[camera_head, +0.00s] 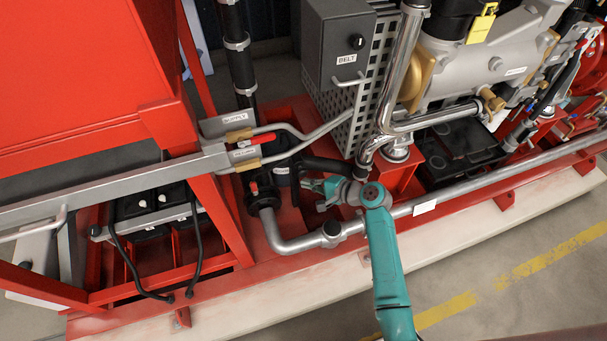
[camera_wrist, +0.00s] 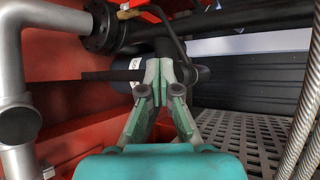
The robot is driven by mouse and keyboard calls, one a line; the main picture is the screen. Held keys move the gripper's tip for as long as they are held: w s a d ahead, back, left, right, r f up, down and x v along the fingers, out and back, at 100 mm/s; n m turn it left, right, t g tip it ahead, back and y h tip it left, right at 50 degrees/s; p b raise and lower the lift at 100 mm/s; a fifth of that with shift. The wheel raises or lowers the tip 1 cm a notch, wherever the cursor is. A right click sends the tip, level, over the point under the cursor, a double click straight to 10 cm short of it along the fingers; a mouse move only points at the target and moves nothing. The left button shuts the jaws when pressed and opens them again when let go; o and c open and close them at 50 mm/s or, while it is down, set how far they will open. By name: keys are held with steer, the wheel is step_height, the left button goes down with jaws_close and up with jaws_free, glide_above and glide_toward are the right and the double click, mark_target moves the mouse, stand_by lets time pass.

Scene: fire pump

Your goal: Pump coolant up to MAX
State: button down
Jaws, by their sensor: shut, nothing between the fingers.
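My gripper (camera_head: 312,185) is low beside the black pipework in the head view. In the wrist view my gripper (camera_wrist: 160,80) has its fingertips together with nothing between them. Just beyond the fingertips is a dark cylinder (camera_wrist: 200,75) with a white label, partly hidden by the fingers. A dark horizontal rod (camera_wrist: 104,75) extends left of the fingers; I cannot tell whether they touch it. In the head view a dark labelled cylinder (camera_head: 283,176) stands left of the gripper. No MAX mark or coolant level is readable.
SUPPLY (camera_head: 235,119) and RETURN (camera_head: 244,153) labels sit by red-handled valves. A grey BELT box (camera_head: 338,45) and perforated guard (camera_head: 352,128) stand above. A silver pipe (camera_head: 290,245) and red frame (camera_head: 222,220) crowd the left. Open floor (camera_head: 480,262) lies at lower right.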

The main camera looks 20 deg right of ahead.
steer(key=shift+w, duration=0.15)
steer(key=shift+w, duration=0.25)
steer(key=shift+w+r, duration=0.1)
steer(key=shift+w, duration=0.95)
stand_by(1.3)
steer(key=shift+s, duration=1.45)
steer(key=shift+s, duration=2.5)
